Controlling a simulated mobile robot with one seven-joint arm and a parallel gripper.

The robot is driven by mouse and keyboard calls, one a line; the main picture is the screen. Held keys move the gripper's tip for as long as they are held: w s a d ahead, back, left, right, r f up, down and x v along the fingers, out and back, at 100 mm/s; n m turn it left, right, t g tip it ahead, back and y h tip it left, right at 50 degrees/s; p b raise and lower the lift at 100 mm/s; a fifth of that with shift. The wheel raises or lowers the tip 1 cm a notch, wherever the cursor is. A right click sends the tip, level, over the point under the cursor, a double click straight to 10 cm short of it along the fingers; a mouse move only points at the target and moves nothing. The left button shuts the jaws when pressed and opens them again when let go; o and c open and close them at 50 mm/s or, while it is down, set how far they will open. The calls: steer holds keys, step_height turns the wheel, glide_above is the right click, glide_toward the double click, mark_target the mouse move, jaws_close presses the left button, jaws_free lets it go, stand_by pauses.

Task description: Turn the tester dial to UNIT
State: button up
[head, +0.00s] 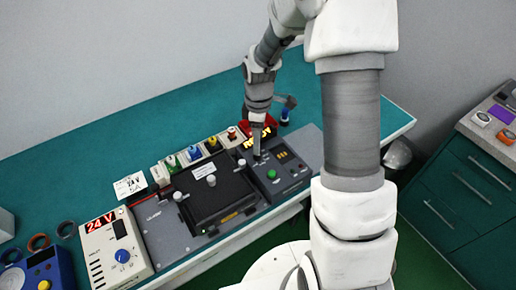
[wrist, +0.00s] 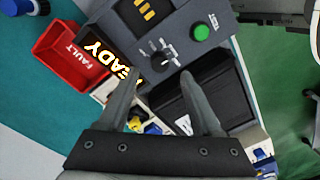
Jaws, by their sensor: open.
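The tester panel (wrist: 182,22) shows in the wrist view with a round black dial (wrist: 168,54), a green button (wrist: 200,32) and a lit READY display (wrist: 105,62). The dial's markings and its pointer's direction are too small to read. My gripper (wrist: 160,74) is open and empty, its two fingertips on either side of a point just below the dial, apart from it as far as I can tell. In the head view my gripper (head: 257,154) is over the tester (head: 290,180), left of the green button (head: 271,174), and hides the dial.
A black-lidded fixture (head: 215,190) adjoins the tester. A red FAULT bin (wrist: 70,55) lies beyond the display. Several coloured connectors stand behind the fixture. A 24 V supply (head: 100,245) with a blue knob is at lower left. The rear bench (head: 60,175) is clear.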

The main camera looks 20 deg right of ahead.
step_height(320, 180, down, 5)
steer(key=shift+s+r, duration=0.1)
stand_by(0.3)
jaws_close()
